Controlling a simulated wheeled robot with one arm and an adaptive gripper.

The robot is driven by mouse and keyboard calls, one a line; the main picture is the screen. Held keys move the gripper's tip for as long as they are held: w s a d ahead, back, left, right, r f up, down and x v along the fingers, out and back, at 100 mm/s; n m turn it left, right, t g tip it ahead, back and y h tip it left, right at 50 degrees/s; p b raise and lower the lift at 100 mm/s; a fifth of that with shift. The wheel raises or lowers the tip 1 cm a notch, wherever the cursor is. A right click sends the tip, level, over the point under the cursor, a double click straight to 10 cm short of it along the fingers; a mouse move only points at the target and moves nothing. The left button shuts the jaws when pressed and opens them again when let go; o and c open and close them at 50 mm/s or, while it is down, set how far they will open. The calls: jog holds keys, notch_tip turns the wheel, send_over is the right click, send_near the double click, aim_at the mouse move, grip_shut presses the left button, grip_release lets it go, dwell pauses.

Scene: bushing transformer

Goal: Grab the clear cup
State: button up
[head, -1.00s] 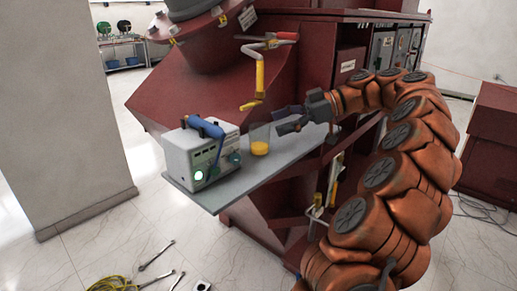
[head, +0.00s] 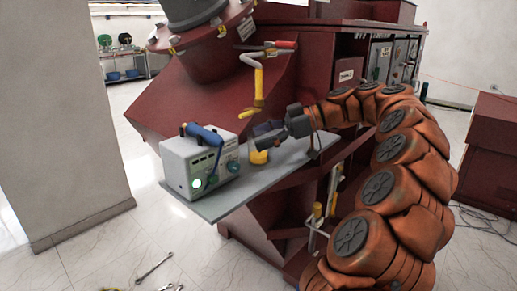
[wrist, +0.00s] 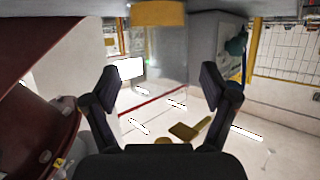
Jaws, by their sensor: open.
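The clear cup (wrist: 167,48) is faintly visible in the wrist view, see-through, above a yellow part (wrist: 158,14) that looks like its base or contents. The wrist picture is upside down, so the cup stands upright on the grey shelf. In the head view only the yellow part (head: 257,157) shows clearly, right of the grey instrument; my fingers cover some of the cup. My gripper (head: 262,130) is open and empty at the cup's height. In the wrist view, the cup lies ahead between the spread fingertips (wrist: 160,82). Contact cannot be told.
The grey shelf (head: 232,205) juts from the red transformer (head: 200,90). A grey instrument (head: 185,165) with a blue handle stands left of the cup. A yellow-handled crank (head: 258,88) hangs above and behind. Tools lie on the floor, including a wrench (head: 153,267).

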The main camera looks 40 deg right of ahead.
jog(key=shift+w+a+f, duration=0.2)
jog(key=shift+w+a, duration=0.05)
jog(key=shift+a, duration=0.1)
jog(key=c, duration=1.4)
jog(key=shift+r, duration=0.1)
